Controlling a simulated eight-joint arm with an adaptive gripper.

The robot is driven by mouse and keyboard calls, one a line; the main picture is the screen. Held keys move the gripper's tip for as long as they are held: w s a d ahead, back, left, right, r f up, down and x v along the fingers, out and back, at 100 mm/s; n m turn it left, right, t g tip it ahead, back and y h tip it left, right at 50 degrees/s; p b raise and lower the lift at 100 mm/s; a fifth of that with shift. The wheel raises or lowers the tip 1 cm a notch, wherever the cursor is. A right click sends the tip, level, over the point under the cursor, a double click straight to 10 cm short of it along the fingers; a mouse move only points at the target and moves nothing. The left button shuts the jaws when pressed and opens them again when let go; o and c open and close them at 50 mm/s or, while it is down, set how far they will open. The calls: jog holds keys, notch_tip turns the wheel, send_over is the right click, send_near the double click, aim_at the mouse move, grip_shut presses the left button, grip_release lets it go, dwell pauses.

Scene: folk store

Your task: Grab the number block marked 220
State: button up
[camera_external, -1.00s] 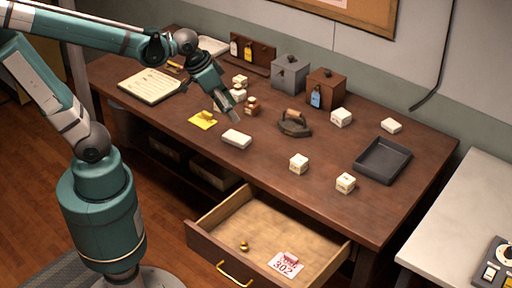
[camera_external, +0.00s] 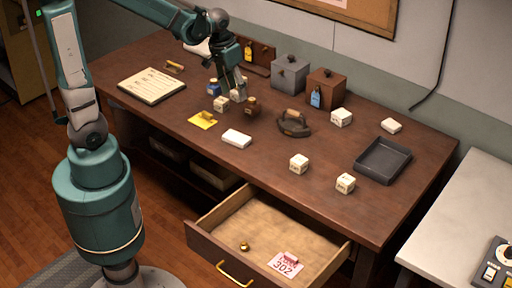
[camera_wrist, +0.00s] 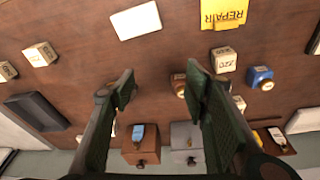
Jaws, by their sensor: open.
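A cream number block (camera_wrist: 223,60) beside the yellow REPAIR sheet appears to read 220 in the wrist view. It seems to be the cream block (camera_external: 221,104) by the yellow sheet in the external view. My gripper (camera_external: 240,92) points down over the back middle of the table. It is open, with its fingers (camera_wrist: 160,90) spread apart in the wrist view. The block lies outside the right finger there, not between the fingers. Another cream block (camera_wrist: 238,103) is partly hidden behind that finger. Its marking is too small to read.
A brown object (camera_wrist: 178,85) and a blue object (camera_wrist: 260,77) flank the block. An iron (camera_external: 292,124), a white slab (camera_external: 236,138), two boxes (camera_external: 290,72) and a dark tray (camera_external: 383,160) stand around. More cream blocks (camera_external: 299,163) lie to the right. The drawer (camera_external: 222,262) is open.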

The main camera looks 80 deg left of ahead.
aim_at(222, 99)
jog(key=s+a+f+n+p, duration=0.1)
jog(key=a+f, duration=0.1)
jog(key=a, duration=0.3)
jog(key=s+a+f+n+g+p, duration=0.1)
jog(key=s+a+f, duration=0.1)
jog(key=a, duration=0.3)
jog(key=s+a+f+n+h+p, duration=0.1)
jog(key=a+f+p, duration=0.1)
jog(key=a, duration=0.3)
jog(key=shift+s+a+f+g, duration=0.1)
jog(key=shift+s+f+g, duration=0.05)
jog(key=shift+f+g, duration=0.2)
jog(key=shift+s+a+f+n, duration=0.2)
jog(key=shift+a+f+n, duration=0.05)
jog(key=shift+a+n, duration=0.1)
jog(key=shift+f, duration=0.1)
jog(key=shift+f, duration=1.2)
jog(key=shift+f, duration=0.15)
jog(key=shift+d+f, duration=0.15)
jog(key=shift+f, duration=2.35)
jog(key=c, duration=1)
